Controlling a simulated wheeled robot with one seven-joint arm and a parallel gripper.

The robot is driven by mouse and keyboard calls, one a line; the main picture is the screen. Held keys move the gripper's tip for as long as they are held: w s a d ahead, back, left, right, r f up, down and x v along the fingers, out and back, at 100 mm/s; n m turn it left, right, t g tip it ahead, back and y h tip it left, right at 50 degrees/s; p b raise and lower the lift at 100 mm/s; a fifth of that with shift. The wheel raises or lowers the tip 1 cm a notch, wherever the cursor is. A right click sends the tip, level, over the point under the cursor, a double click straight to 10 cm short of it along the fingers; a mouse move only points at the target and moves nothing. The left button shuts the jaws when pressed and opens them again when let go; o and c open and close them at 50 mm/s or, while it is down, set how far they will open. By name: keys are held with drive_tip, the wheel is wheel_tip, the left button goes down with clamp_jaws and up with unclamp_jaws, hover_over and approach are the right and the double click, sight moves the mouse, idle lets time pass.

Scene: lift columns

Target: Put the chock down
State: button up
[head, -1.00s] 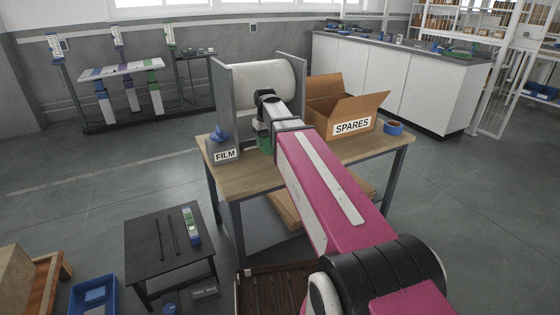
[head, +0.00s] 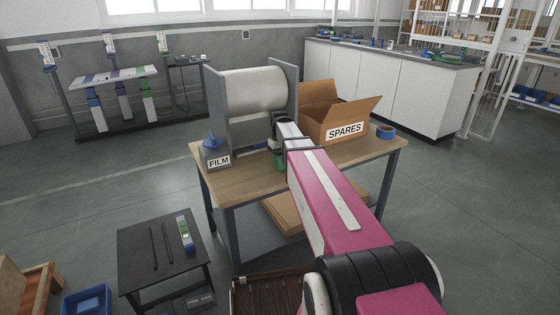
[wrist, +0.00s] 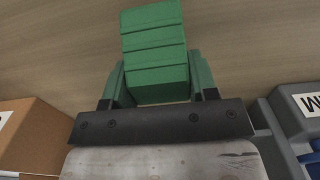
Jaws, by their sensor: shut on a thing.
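The green chock (wrist: 155,55), a stepped wedge-like block, is between the fingers of my gripper (wrist: 160,88) in the wrist view. The gripper is shut on it, a finger on each side. Wood-coloured tabletop fills the view behind the chock. In the head view my arm reaches over the wooden table (head: 245,183), and its end is low in front of the film roll. A bit of green shows there, mostly hidden by my arm. I cannot tell whether the chock touches the tabletop.
The white roll (head: 255,90) stands between grey plates at the table's back. The grey FILM bin (head: 216,158) is left of my gripper, the open SPARES box (head: 345,125) right. Blue tape (head: 386,132) lies near the right edge. Bare tabletop shows at the front left.

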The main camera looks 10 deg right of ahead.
drive_tip(key=shift+f, duration=0.65)
drive_tip(key=o, duration=1.2)
drive_tip(key=shift+f, duration=0.1)
